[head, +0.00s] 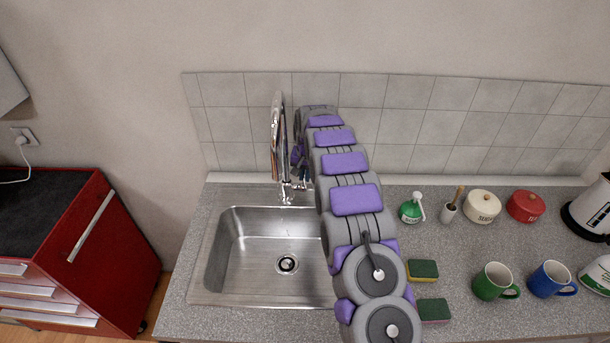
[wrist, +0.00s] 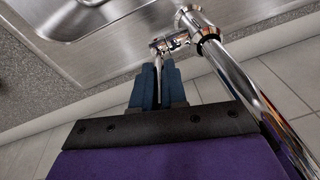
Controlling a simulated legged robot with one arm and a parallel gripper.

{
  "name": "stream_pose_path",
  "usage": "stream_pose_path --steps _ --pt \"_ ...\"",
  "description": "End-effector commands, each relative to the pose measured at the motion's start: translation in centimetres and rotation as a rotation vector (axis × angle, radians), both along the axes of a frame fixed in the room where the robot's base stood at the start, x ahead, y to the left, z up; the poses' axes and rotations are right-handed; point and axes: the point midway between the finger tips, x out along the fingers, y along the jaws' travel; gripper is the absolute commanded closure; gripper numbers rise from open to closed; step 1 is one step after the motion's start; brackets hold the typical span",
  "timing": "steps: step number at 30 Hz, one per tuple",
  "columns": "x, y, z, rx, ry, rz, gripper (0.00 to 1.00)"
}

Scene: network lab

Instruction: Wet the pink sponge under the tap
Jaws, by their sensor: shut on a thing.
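The chrome tap (head: 277,140) stands at the back edge of the steel sink (head: 215,262), its tall spout curving up; no water is seen running. My gripper (wrist: 158,78) is shut on the thin metal tap lever (wrist: 158,62), low beside the tap body (wrist: 188,20). In the head view my arm hides most of the gripper. The pink sponge (head: 434,319), with a dark green top and a pinkish side, lies on the counter right of the sink, apart from my gripper. The sink basin holds nothing but its drain (head: 287,264).
A similar sponge with a yellow side (head: 423,279) lies just behind the pink one. A green bottle (head: 411,209), a brush pot (head: 447,211), canisters (head: 482,206), a green mug (head: 492,282) and a blue mug (head: 549,279) stand to the right. A tiled wall (head: 400,125) closes the back.

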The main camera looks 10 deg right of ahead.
Motion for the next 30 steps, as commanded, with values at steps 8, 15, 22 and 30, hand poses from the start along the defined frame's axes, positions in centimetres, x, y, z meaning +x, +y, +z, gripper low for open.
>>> stream_pose_path --steps 8,15,22,30 --pt "-0.1 0.2 0.0 0.002 0.003 0.0 0.78" --pt "-0.1 0.1 0.0 0.002 0.005 0.0 0.62" --pt "-0.1 0.0 0.3 0.001 0.004 0.0 0.62" --pt "-0.7 -0.1 4.4 0.002 0.001 0.0 0.62"
